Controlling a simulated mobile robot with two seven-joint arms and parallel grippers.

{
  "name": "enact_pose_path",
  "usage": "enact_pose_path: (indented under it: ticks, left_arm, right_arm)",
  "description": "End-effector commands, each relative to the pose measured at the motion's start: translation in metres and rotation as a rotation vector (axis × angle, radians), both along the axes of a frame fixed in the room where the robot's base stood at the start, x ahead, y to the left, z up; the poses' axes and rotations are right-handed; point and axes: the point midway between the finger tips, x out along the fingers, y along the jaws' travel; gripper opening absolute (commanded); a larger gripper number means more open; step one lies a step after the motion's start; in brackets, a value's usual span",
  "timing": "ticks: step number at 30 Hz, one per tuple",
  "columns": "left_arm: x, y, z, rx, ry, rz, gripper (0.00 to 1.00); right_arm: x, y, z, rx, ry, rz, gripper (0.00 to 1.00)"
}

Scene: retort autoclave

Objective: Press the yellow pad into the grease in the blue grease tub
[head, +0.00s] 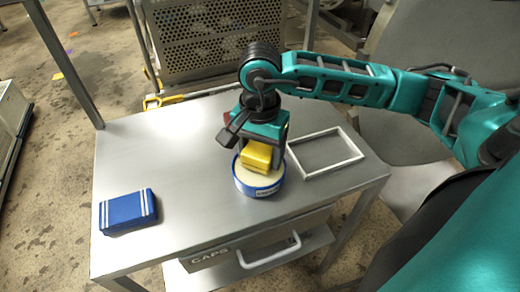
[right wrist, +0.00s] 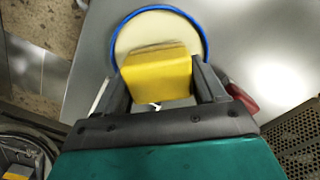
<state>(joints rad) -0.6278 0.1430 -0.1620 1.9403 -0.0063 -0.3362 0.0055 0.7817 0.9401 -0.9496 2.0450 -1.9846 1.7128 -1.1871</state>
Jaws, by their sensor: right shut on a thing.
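My right gripper (head: 262,148) is shut on the yellow pad (head: 257,156) and holds it over the blue grease tub (head: 259,190). In the right wrist view the yellow pad (right wrist: 157,78) sits between both fingers, in front of the blue-rimmed tub (right wrist: 208,42) with pale cream grease (right wrist: 155,28) inside. A darker mark shows on the grease along the pad's edge. The pad looks at or just above the grease; I cannot tell for sure whether they touch. My left gripper is in neither view.
A blue box with white stripes (head: 128,211) lies at the left of the metal table (head: 170,150). An empty white frame (head: 350,160) lies right of the tub. A drawer marked CAPS (head: 225,256) is below the front edge. The table between box and tub is clear.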

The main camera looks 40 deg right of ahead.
Motion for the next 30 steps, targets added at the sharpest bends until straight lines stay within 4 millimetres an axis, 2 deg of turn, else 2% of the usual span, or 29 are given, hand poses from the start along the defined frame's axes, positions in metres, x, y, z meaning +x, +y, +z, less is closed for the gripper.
enact_pose_path:
  ticks: [30]
  left_arm:
    - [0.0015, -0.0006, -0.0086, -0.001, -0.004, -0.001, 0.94]
  right_arm:
    - [0.0002, -0.0001, -0.0089, 0.0, 0.0, 0.0, 0.46]
